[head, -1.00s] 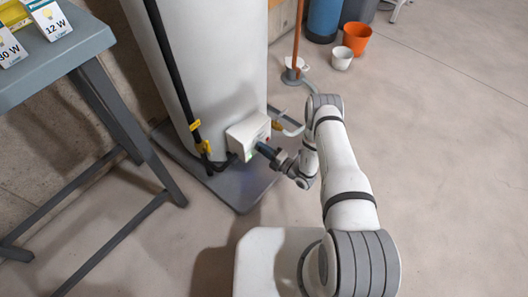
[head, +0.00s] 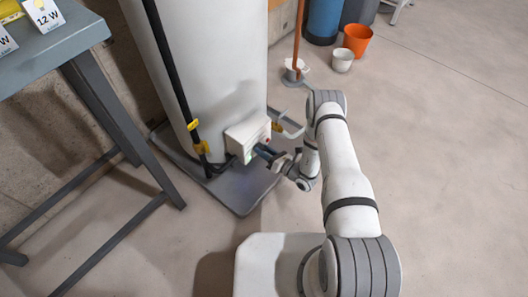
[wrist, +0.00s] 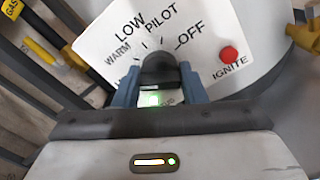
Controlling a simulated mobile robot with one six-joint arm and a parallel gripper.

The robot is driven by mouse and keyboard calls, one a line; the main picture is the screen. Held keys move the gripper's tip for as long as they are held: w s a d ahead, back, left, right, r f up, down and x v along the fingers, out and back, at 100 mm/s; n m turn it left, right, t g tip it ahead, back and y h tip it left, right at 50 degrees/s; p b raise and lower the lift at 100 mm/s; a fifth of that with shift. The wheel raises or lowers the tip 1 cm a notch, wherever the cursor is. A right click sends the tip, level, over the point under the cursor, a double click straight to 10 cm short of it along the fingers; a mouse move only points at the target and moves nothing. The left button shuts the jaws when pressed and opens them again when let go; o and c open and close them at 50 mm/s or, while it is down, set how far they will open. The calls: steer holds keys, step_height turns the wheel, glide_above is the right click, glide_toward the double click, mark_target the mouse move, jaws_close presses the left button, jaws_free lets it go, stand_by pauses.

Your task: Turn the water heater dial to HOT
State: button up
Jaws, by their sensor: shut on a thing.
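The water heater (head: 205,65) is a tall white tank with a white control box (head: 243,136) low on its front. In the wrist view the box's white face (wrist: 108,22) reads OFF, PILOT, LOW and WARM, plus a label at lower left mostly hidden by a finger. A red IGNITE button (wrist: 229,54) is at the right. My gripper (wrist: 158,82), with blue fingers, is shut on the black round dial (wrist: 160,66), one finger on each side. In the head view my gripper (head: 268,154) is at the box front and hides the dial. I cannot tell where the dial points.
A black pipe (head: 170,70) with yellow fittings runs down the tank's left. A yellow valve (wrist: 302,32) is right of the box. A grey table (head: 60,50) with bulb boxes stands at left. Buckets (head: 357,39) stand at the back. The floor at right is clear.

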steer(key=shift+n, duration=2.2)
steer(key=o, duration=1)
steer(key=shift+c, duration=0.2)
steer(key=p+v, duration=0.1)
steer(key=v, duration=0.6)
steer(key=shift+s+d, duration=0.3)
